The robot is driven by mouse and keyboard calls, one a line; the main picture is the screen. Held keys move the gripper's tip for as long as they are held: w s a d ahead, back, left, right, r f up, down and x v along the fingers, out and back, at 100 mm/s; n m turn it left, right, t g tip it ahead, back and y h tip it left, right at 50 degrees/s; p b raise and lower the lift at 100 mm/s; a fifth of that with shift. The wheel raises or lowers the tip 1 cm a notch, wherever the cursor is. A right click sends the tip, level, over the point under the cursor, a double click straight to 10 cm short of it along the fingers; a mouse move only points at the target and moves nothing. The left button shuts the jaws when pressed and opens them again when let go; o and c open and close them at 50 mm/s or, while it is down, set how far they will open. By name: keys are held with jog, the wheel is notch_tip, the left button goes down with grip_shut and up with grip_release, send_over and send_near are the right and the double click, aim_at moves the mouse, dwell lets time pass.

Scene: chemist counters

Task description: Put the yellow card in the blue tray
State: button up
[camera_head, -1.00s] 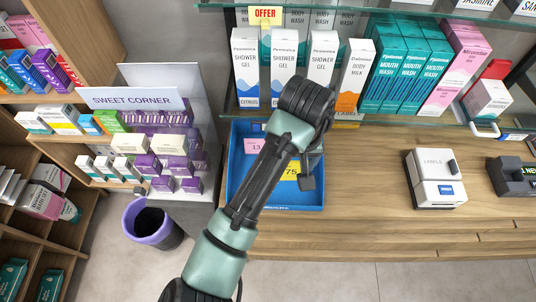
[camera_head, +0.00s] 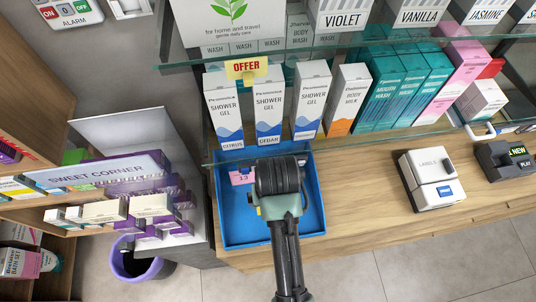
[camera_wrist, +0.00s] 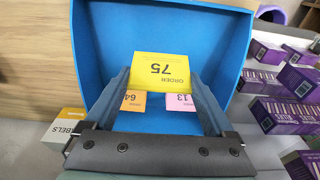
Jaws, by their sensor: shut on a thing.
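The yellow card (camera_wrist: 162,68), printed "ORDER 75", is between the fingertips of my gripper (camera_wrist: 160,80) in the wrist view. My gripper is shut on it and holds it over the blue tray (camera_wrist: 222,45). In the head view the blue tray (camera_head: 235,218) sits on the wooden counter below the shelf, and my arm hides much of it. My gripper and most of the card are hidden there behind my wrist. A pink card (camera_wrist: 180,102) marked 13 and an orange card (camera_wrist: 133,101) marked 64 lie in the tray, beyond the yellow card.
Shower gel boxes (camera_head: 268,105) stand on the shelf behind the tray, with an OFFER sign (camera_head: 246,69) above. A white label box (camera_head: 426,185) and a dark device (camera_head: 503,160) stand to the right. The sweet display (camera_head: 110,172) stands at left. Counter between tray and label box is clear.

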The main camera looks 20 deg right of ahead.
jog(key=shift+f+p, duration=0.3)
jog(key=shift+f, duration=3.05)
jog(key=shift+f, duration=0.2)
jog(key=o, duration=1)
jog(key=shift+r, duration=0.1)
notch_tip(320, 180, up, 12)
jog(key=s, duration=0.1)
jog(key=shift+s+a, duration=0.2)
jog(key=shift+s, duration=0.15)
